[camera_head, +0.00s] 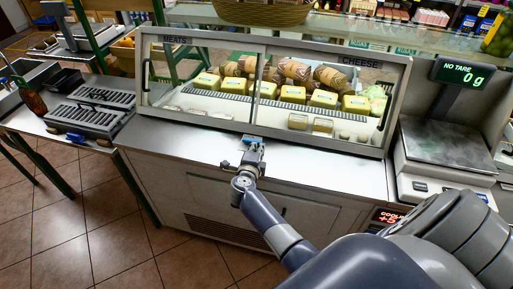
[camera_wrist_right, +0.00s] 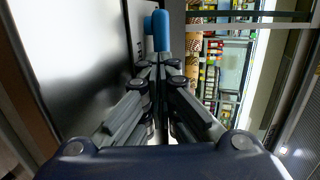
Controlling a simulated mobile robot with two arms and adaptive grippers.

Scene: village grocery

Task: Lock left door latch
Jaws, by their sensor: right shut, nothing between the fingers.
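The glass display case has a left door (camera_head: 195,83) labelled MEATS and a right door (camera_head: 325,70) labelled CHEESE. Both look closed. A blue latch handle (camera_wrist_right: 160,30) shows just beyond my fingertips in the right wrist view, with a second small blue part beside it. In the head view, a bit of blue (camera_head: 250,140) shows at the case's lower front edge, below where the doors meet. My right gripper (camera_head: 255,146) is there, shut and empty, its tips close to the blue handle. I cannot tell whether they touch it. My left gripper is not in view.
The steel counter ledge (camera_head: 160,136) runs in front of the case. A scale (camera_head: 440,140) stands to the right, and grey slotted trays (camera_head: 85,118) lie on the left counter. Wrapped cheeses and meats sit behind the glass. Tiled floor (camera_head: 60,220) is open at lower left.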

